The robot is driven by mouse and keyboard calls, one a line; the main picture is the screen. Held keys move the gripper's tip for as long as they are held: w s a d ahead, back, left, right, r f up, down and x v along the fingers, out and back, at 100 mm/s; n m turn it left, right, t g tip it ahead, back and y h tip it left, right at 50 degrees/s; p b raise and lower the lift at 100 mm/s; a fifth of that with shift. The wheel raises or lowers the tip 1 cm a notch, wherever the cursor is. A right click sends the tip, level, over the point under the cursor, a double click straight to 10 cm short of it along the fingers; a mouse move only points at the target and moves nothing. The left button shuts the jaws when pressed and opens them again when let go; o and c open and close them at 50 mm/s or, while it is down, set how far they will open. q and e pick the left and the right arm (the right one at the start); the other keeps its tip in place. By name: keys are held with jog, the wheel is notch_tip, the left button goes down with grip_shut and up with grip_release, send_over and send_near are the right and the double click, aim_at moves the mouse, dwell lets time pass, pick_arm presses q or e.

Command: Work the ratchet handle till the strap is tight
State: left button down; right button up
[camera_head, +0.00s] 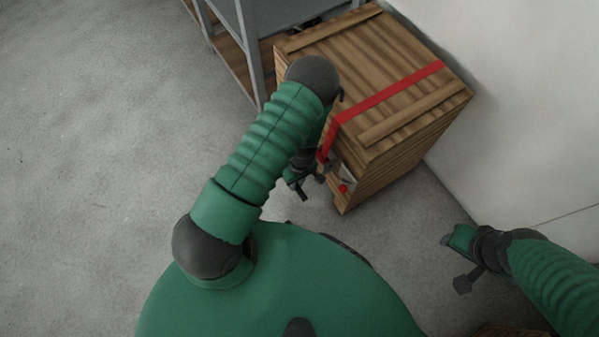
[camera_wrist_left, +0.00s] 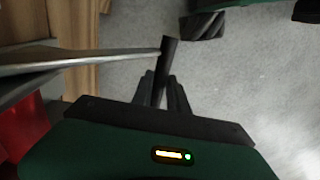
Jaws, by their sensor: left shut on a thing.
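A wooden crate (camera_head: 385,75) stands against the wall with a red strap (camera_head: 390,93) over its lid and down its near side. The metal ratchet (camera_head: 346,181) is on that side, partly hidden by my left arm.
A grey metal shelf (camera_head: 246,45) with wooden boards stands behind and left of the crate. A white wall (camera_head: 500,90) is close on the crate's right. Grey floor (camera_head: 100,130) is clear on the left. A wooden edge (camera_head: 495,331) shows at the bottom right.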

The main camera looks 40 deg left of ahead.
pick_arm(q)
notch_tip(320, 180, up, 6)
jog(key=s+a+g+p, duration=0.1)
jog(key=p, duration=0.6)
jog(key=shift+s+r+g+y, duration=0.2)
jog(key=shift+s+g+y, duration=0.1)
jog(key=shift+s+y, duration=0.1)
jog(key=shift+w, duration=0.1)
jog(key=c, duration=1.5)
grip_release()
jog(key=shift+o, duration=1)
jog(key=shift+d, duration=0.1)
jog(key=shift+s, duration=0.2)
jog(key=p+v, duration=0.6)
jog(key=v, duration=1.1)
